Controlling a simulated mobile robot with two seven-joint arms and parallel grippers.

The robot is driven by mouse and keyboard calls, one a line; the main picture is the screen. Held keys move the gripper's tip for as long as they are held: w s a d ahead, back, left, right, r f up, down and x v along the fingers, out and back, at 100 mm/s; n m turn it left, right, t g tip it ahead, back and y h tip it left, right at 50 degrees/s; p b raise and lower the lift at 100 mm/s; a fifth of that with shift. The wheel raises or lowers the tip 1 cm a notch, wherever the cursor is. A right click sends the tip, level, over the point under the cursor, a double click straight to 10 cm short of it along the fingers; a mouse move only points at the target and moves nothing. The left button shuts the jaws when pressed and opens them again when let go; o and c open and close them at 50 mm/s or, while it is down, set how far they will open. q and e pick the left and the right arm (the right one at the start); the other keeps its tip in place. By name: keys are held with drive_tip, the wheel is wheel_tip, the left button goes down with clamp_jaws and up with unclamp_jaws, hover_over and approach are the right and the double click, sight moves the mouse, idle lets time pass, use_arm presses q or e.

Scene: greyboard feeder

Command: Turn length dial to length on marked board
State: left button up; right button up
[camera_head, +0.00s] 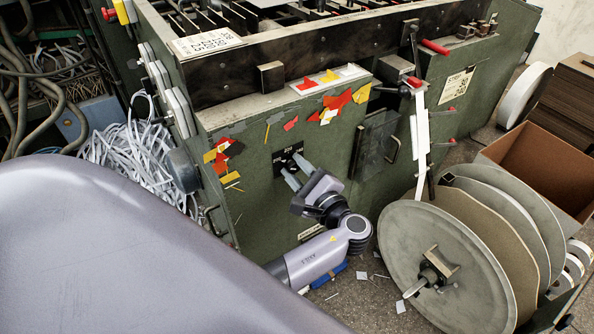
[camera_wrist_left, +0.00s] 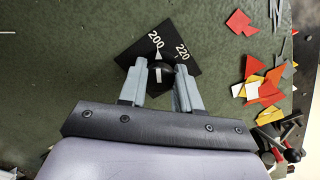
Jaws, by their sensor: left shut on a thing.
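The length dial's black plate (camera_head: 285,155) is on the green front of the machine. In the left wrist view the plate (camera_wrist_left: 135,57) shows the white numbers 200 and 220. The dial's black knob (camera_wrist_left: 158,75) has a white mark, and a white pointer above it points towards 200. My left gripper (camera_head: 293,172) is at the dial, its fingers (camera_wrist_left: 161,74) on both sides of the knob, shut on it. No marked board can be made out for certain; a white placard (camera_head: 208,42) with black print lies at the machine's top left, its text unclear. My right gripper is not in view.
Red, yellow and white scraps (camera_head: 335,102) are on the machine front above the dial. A dark handled door (camera_head: 372,145) is to its right. Large discs (camera_head: 440,255) stand at lower right, beside an open cardboard box (camera_head: 540,165). Shredded strips (camera_head: 130,155) pile up at left.

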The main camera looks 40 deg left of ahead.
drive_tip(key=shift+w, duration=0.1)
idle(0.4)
use_arm(q)
drive_tip(key=o, duration=1.1)
drive_tip(key=shift+c, duration=0.2)
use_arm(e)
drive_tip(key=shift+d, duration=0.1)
